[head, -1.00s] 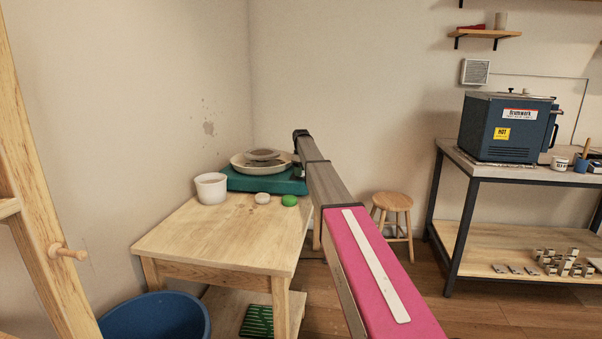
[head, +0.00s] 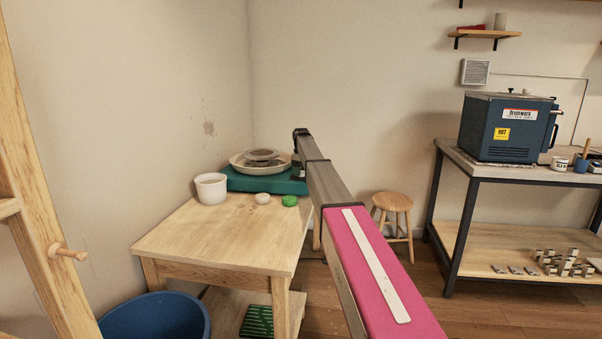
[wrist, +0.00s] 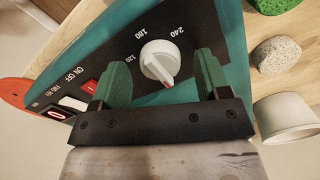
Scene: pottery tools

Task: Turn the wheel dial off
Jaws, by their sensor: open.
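The wheel dial (wrist: 159,60) is a white knob with a red pointer mark, on the black panel of the teal pottery wheel (head: 265,183). Its pointer faces the lower right of the wrist view, away from the printed 120, 180 and 240. My gripper (wrist: 161,62) is open, with one green finger on each side of the dial. I see gaps between the fingers and the knob; contact is not visible. In the head view my arm hides the dial and most of the gripper, at the wheel's right end.
Beside the dial, the panel has ON/OFF lettering, a red button (wrist: 91,87) and a switch (wrist: 58,113). A white tub (head: 211,189), a pale sponge (head: 262,198) and a green sponge (head: 289,201) stand on the wooden table (head: 215,235). A stool (head: 393,202) stands to the right.

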